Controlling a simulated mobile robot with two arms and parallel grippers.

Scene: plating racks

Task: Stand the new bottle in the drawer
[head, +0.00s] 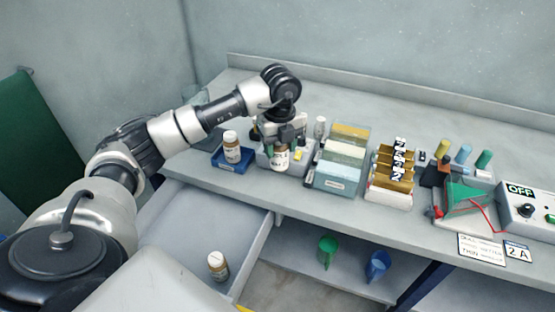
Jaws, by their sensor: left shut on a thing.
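My left gripper (283,141) points down over the worktop and is shut on an amber bottle (281,158) with a white label. The held bottle is upright, in front of a small grey block; I cannot tell whether it touches the worktop. A second amber bottle (232,147) with a white cap stands in a blue tray (233,165) to the left. The drawer (185,225) is pulled out below the worktop. A third amber bottle (217,266) with a white cap stands in its front part. I cannot read which bottle is new. My right gripper is out of view.
Right of the held bottle stand a box of coloured cards (340,160), a rack of brown plates (393,172) and a green wired tray (467,197). A green cup (327,252) and a blue cup (377,265) are on the lower shelf. Much of the drawer is bare.

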